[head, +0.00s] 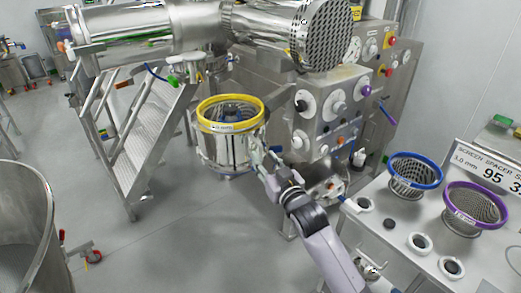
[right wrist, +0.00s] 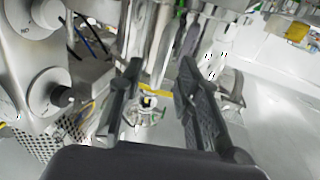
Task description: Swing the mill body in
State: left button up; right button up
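The mill body (head: 222,152) is a steel cylinder with a yellow ring (head: 230,98) around its top. It hangs left of the steel control cabinet, below the large horizontal steel cylinder. Something dark blue shows inside it. My right gripper (head: 264,166) is at the mill body's lower right side, close to its bars. In the right wrist view its two black fingers (right wrist: 160,80) stand wide apart, with steel upright parts (right wrist: 158,35) beyond and between them. I see nothing clamped; whether a finger touches the mill body cannot be told. My left gripper is not in view.
The control cabinet (head: 322,105) with knobs is close right of the mill body. A bench at right carries a blue-rimmed screen (head: 415,170) and a purple-rimmed screen (head: 474,208). Steel steps (head: 140,125) stand left. A large steel bin (head: 28,230) is at lower left; the middle floor is clear.

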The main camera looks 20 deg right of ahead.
aim_at(261, 155)
jog(key=shift+w+a+p, duration=0.15)
jog(key=shift+w, duration=0.75)
jog(key=shift+w+a+p, duration=0.1)
jog(key=shift+w+p, duration=0.05)
jog(key=shift+w, duration=0.7)
grip_shut()
